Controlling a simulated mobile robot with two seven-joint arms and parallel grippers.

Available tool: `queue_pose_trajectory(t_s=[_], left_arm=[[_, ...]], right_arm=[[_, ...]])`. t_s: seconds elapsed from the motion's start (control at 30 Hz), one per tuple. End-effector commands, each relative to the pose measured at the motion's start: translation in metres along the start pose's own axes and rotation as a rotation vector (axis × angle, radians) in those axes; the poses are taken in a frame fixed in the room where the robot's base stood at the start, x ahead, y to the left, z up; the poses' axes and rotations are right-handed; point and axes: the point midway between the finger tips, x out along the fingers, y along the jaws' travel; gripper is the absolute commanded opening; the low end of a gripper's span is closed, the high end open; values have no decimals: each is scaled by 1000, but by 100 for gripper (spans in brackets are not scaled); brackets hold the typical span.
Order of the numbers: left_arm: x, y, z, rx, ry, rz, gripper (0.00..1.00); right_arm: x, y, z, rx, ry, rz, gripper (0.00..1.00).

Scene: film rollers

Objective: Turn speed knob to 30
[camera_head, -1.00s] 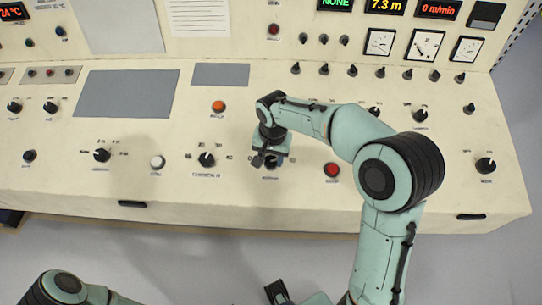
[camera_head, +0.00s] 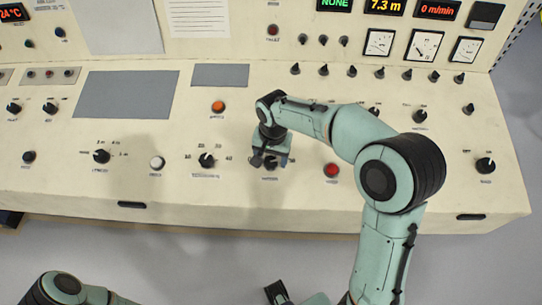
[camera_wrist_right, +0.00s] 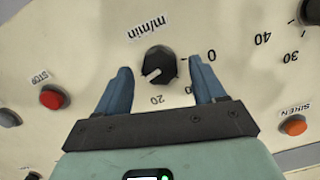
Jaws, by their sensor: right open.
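My right gripper (camera_wrist_right: 160,69) is open, with one blue finger on each side of the knob and gaps between. In the head view the right gripper (camera_head: 271,158) is over this knob (camera_head: 270,166) and hides part of it.
A red stop button (camera_wrist_right: 53,97) is beside one finger; it also shows in the head view (camera_head: 332,170). An orange siren button (camera_wrist_right: 294,126) is on the other side. Another black knob (camera_head: 207,160) is left of the gripper. Gauges and displays line the back panel.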

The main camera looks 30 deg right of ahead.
Motion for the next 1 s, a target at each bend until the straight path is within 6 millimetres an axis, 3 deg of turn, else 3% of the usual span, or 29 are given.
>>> queue_pose_trajectory(t_s=[0.6,0.77,1.0], left_arm=[[-18,8,-3,3,8,3,0],[-20,8,-4,3,8,3,0],[-20,8,-3,3,8,3,0]], right_arm=[[-118,-1,-1,1,4,-5,69],[-130,0,0,1,3,-4,69],[-131,0,0,1,2,-2,69]])
